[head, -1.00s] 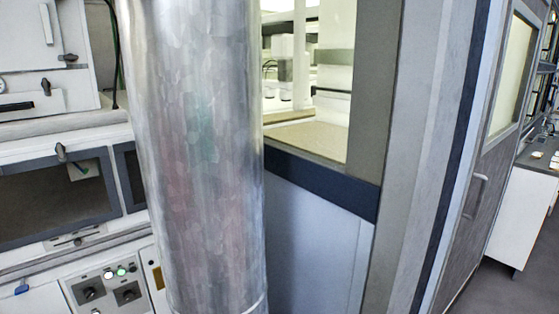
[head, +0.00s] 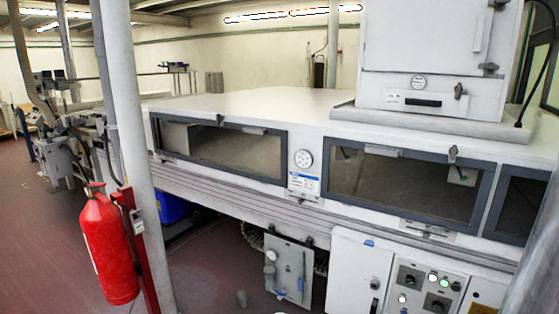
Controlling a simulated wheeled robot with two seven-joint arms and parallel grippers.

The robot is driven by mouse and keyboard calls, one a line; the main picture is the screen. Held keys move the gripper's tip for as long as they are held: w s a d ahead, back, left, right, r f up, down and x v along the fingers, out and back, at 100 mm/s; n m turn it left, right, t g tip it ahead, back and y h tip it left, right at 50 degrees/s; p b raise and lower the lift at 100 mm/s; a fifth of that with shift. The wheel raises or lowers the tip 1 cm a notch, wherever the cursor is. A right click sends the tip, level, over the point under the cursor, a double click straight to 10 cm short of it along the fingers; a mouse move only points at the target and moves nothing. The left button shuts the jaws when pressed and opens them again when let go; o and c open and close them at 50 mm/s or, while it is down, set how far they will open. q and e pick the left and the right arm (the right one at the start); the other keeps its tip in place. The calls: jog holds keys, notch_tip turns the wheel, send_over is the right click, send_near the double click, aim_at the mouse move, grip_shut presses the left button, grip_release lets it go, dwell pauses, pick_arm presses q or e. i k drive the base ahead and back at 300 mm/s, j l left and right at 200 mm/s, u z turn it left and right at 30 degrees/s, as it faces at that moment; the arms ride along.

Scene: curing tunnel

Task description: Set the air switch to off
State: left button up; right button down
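A control panel (head: 422,290) is at the lower right of the head view, below the long white tunnel. It has two black rotary knobs, an upper left one (head: 408,279) and a lower right one (head: 436,304), plus lit white and green buttons. Their labels are too small to read, so I cannot tell which, if either, is the air switch. A grey plate (head: 288,262) with fittings and a blue handle (head: 302,284) is mounted low, left of the panel. Neither of my grippers is in view.
The white tunnel (head: 270,105) with dark windows fills the middle. A white cabinet (head: 355,270) stands left of the panel. A red fire extinguisher (head: 107,250) is near a grey column (head: 125,120) at left. A metal column (head: 540,250) edges the lower right. Floor at left is open.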

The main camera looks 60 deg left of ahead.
aim_at(410, 280)
jog(key=u, duration=1.4)
